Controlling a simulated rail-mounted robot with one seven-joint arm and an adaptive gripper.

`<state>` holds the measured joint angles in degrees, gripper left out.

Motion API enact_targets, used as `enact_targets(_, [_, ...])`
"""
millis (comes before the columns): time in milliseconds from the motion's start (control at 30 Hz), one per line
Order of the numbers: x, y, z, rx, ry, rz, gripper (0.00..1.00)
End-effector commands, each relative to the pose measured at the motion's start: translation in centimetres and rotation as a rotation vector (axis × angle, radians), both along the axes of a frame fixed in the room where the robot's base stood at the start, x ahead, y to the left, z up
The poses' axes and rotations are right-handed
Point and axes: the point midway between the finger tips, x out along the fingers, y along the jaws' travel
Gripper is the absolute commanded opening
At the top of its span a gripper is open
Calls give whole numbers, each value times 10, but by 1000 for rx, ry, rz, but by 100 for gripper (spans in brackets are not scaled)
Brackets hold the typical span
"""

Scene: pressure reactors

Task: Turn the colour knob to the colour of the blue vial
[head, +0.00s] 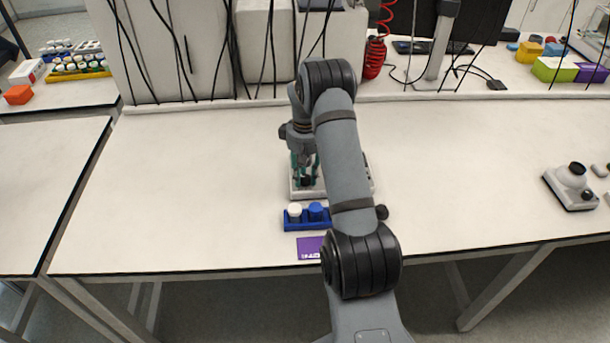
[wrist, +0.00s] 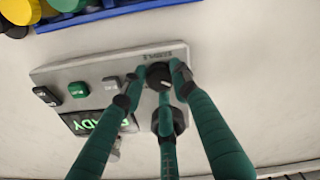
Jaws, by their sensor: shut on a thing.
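A light grey device panel (wrist: 60,73) fills the middle of the wrist view; part of its base (head: 297,193) shows under my gripper in the head view. My gripper (wrist: 158,80) has teal fingers closed around a black knob (wrist: 158,72) near the panel's lettered edge. The lettering is too small to read surely, and the knob's pointer is hidden. A second dark knob (wrist: 178,120) sits beyond, partly behind a finger. In the head view, a blue-capped vial (head: 316,210) stands beside a white-capped vial (head: 294,209) in a blue rack (head: 305,225).
The panel has a lit green display (wrist: 95,124), a green button (wrist: 79,90) and a black button (wrist: 45,96). A yellow cap (wrist: 20,10) shows at the wrist view's top left. A purple card (head: 309,247) lies before the rack. The bench left of it is clear.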

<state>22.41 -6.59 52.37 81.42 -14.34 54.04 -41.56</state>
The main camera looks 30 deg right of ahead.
Motion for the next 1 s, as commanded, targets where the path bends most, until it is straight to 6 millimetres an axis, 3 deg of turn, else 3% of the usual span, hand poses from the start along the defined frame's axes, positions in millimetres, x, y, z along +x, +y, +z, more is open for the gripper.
enact_targets(333, [6, -1, 4, -5, -17, 6, 3])
enact_targets(367, [6, -1, 4, -5, -17, 6, 30])
enact_targets(400, [6, -1, 4, -5, -16, 5, 32])
enact_targets(667, [3, 0, 2, -3, -8, 3, 48])
enact_targets(1000, [2, 0, 4, -1, -4, 1, 48])
